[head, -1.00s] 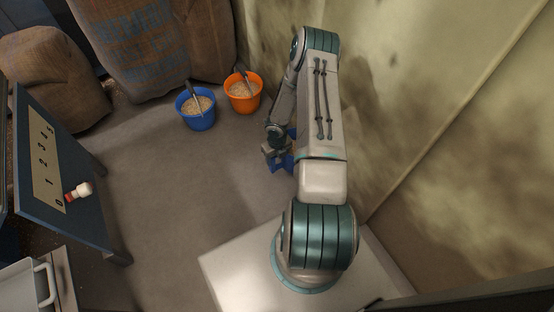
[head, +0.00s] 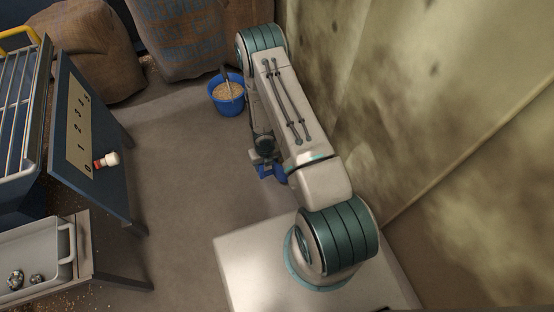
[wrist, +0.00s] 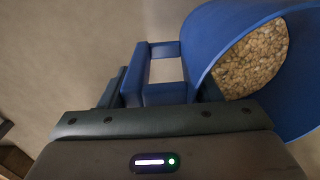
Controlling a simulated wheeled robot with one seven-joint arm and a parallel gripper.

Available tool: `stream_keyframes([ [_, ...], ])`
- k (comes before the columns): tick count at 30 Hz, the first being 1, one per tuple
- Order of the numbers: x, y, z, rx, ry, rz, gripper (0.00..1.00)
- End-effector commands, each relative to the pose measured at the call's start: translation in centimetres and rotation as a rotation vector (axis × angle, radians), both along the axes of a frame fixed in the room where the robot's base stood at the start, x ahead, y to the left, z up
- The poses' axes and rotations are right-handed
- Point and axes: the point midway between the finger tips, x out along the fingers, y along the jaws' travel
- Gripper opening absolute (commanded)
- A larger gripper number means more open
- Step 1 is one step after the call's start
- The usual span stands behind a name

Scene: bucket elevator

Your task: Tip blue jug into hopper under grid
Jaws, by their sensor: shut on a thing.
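The blue jug (wrist: 215,55) fills the right of the wrist view, with pale grain or pellets (wrist: 252,65) inside. My gripper (wrist: 135,92) is shut on the jug's blue handle (wrist: 165,92). In the head view my gripper (head: 262,158) hangs low beside my arm, and only part of the jug (head: 273,172) shows. A grid of metal bars (head: 22,105) with a yellow bar lies at the far left, over the dark blue hopper (head: 12,203), which is cut off by the picture edge.
A panel (head: 78,130) with a number scale and a red-and-white knob (head: 107,160) faces the open floor (head: 185,170). A grey tray (head: 40,245) holding metal bits is at lower left. A blue bucket (head: 227,108) and sacks (head: 185,35) stand behind. A stained wall (head: 400,90) is right.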

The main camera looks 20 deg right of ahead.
Motion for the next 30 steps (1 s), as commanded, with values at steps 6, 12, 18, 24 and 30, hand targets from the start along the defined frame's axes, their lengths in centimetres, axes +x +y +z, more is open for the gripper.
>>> stream_keyframes([
  [6,0.0,3.1,0.2,0.000,-0.001,0.004,0.00],
  [12,-0.1,4.5,0.1,-0.001,-0.001,0.001,0.00],
  [18,-0.1,4.7,0.1,-0.001,-0.001,0.000,0.00],
  [24,-0.1,4.7,0.1,-0.001,-0.001,-0.001,0.00],
  [30,0.3,4.4,0.5,0.001,-0.002,-0.043,0.00],
])
